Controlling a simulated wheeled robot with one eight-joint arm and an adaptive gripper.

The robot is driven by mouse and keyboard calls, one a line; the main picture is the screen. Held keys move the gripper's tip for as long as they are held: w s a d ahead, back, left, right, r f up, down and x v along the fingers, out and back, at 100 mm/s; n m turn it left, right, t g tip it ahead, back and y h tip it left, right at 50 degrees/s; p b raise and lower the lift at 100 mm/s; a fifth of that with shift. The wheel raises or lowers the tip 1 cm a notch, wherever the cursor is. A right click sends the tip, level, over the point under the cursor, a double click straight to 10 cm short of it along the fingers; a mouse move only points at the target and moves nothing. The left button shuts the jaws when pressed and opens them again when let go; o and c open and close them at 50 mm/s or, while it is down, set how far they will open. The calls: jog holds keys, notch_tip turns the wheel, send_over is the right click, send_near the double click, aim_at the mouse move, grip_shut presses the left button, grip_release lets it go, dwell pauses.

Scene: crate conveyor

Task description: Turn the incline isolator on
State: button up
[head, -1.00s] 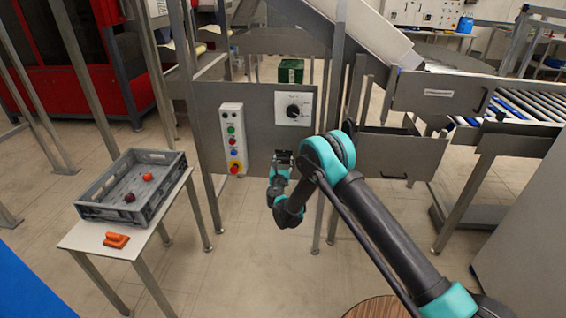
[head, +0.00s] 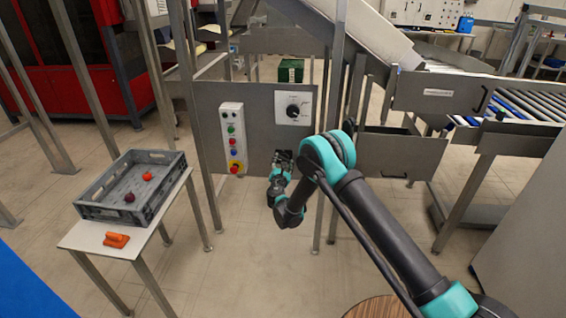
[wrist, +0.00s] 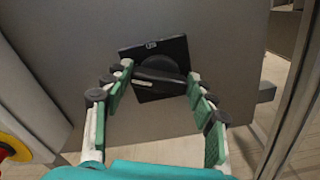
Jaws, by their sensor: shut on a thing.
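A black square plate with a black rotary handle, the isolator (wrist: 160,75), shows in the wrist view on a grey panel. The handle lies roughly crosswise, tilted slightly down to the right. My gripper (wrist: 160,78) has one fingertip at each end of the handle and is shut on it. In the head view my gripper (head: 283,160) is at the lower part of the grey panel (head: 262,135), right of the button box, and hides the isolator. The lettering on the plate is too small to read.
A white plate with a black knob (head: 293,108) is above my gripper. The button box (head: 232,138) with a red-and-yellow stop button is at the left. Steel posts flank the panel. A grey crate (head: 128,205) stands on a small table at the left.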

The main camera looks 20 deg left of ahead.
jog(key=m, duration=0.6)
jog(key=shift+d+f+m, duration=0.1)
jog(key=shift+m, duration=0.2)
jog(key=m, duration=0.6)
jog(key=shift+f, duration=0.15)
jog(key=o, duration=1.2)
jog(key=shift+c, duration=0.2)
jog(key=v, duration=0.7)
jog(key=shift+s, duration=0.25)
jog(key=shift+d, duration=0.1)
